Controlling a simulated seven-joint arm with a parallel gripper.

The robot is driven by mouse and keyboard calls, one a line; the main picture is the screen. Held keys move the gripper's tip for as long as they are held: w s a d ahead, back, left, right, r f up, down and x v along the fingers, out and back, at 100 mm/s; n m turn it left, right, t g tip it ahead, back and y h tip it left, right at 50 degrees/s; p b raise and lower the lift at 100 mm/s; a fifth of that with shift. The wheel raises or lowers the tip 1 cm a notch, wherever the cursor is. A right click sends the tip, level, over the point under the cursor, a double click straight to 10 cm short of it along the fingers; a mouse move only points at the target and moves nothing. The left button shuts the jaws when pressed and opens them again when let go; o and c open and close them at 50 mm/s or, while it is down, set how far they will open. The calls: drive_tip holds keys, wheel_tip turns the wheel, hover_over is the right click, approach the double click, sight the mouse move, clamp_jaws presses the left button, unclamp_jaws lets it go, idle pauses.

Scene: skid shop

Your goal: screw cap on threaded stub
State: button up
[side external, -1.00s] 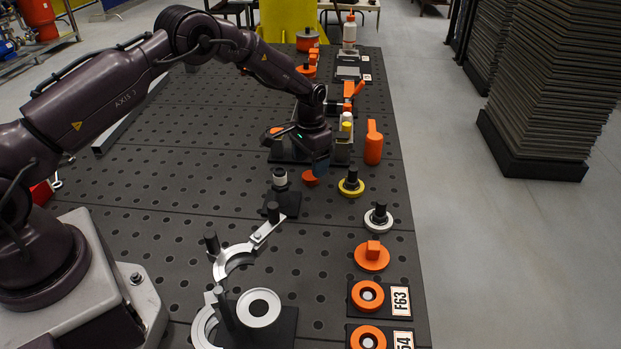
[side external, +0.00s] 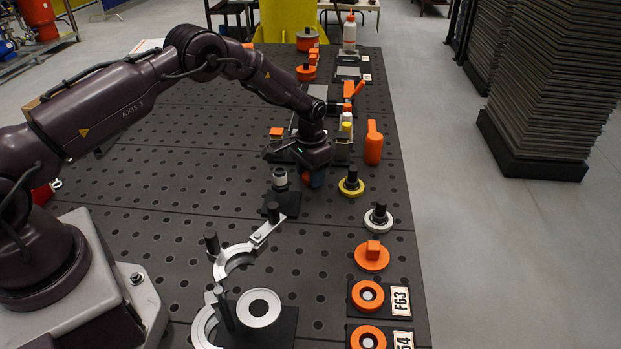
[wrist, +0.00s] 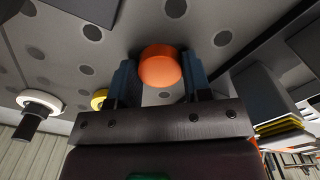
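A round orange cap (wrist: 160,66) stands between the two blue fingers of my gripper (wrist: 161,80) in the wrist view. The fingers lie close along both its sides; whether they press on it I cannot tell. In the side view my gripper (side external: 314,178) points down at the table and hides the cap. The likely threaded stub (side external: 280,178), a short upright post with a pale top and dark lower part, stands on a black base plate (side external: 287,205) just left of my gripper. Its threads are too small to make out.
A yellow-flanged knob (side external: 351,184), a white-flanged knob (side external: 379,217) and an orange knob (side external: 372,256) line the table's right side. Grey ring clamps (side external: 235,262) lie in front. The perforated table is clear at left.

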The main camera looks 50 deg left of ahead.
drive_tip(key=c, duration=0.4)
drive_tip(key=shift+r, duration=0.15)
drive_tip(key=shift+r, duration=4.4)
